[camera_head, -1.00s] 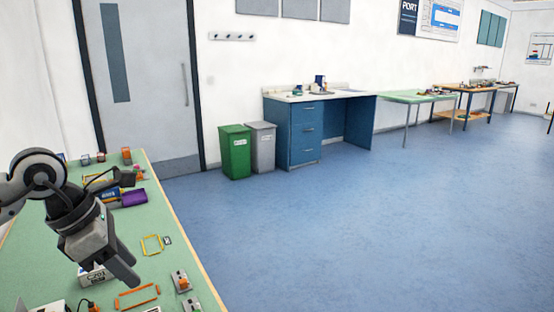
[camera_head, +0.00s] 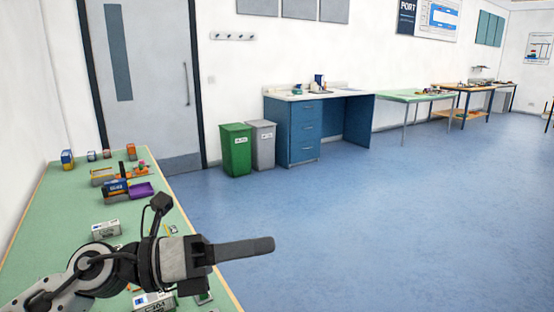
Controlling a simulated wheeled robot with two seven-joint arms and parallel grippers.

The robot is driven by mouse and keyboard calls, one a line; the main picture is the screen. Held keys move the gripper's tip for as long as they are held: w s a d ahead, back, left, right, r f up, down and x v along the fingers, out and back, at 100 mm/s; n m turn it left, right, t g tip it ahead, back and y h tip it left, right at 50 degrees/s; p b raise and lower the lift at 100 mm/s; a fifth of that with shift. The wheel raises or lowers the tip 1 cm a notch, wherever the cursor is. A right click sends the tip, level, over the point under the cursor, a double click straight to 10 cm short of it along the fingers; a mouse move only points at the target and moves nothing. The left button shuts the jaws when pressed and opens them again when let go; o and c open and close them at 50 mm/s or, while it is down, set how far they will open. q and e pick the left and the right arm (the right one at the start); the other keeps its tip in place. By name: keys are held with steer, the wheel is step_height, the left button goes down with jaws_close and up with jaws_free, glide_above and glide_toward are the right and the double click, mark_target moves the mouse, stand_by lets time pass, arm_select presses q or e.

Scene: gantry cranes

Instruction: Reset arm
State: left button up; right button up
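My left arm comes in from the lower left, and my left gripper (camera_head: 243,249) points to the right, over the green-topped table (camera_head: 42,215) and past its right edge. One dark finger shows clearly, seen from the side. A second finger cannot be made out, so its opening is hidden. Nothing shows held at the fingertip. My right gripper is not in view.
A green bin (camera_head: 236,150) and grey bin (camera_head: 262,145) stand by a blue desk (camera_head: 305,130). The blue floor (camera_head: 380,220) is clear.

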arm_select(q)
steer(key=w+a+n+t+y, duration=0.2)
steer(key=a+n+t+y, duration=0.1)
steer(key=n+t, duration=0.65)
steer(key=w+a+n+t+y, duration=0.25)
steer(key=n+t, duration=0.35)
steer(key=n, duration=0.6)
steer(key=s+a+f+n+g+y, duration=0.1)
steer(key=a+f+n+g+y, duration=0.1)
steer(key=a+f+n+y, duration=0.75)
steer(key=s+a+f+n+g+y, duration=0.2)
steer(key=s+f+n+g+y, duration=0.2)
steer(key=s+f+n+g, duration=0.6)
steer(key=s+f+g+h, duration=0.1)
steer(key=s+f+g, duration=0.3)
steer(key=s+f, duration=0.7)
steer(key=w+d+f+t+h+b, duration=0.3)
steer(key=w+d+f+t+b, duration=0.2)
steer(key=d+f+t+b, duration=0.1)
step_height(320, 180, down, 2)
steer(key=shift+d+f+t+h, duration=0.15)
steer(key=shift+d+t+h, duration=0.2)
steer(key=shift+t, duration=0.2)
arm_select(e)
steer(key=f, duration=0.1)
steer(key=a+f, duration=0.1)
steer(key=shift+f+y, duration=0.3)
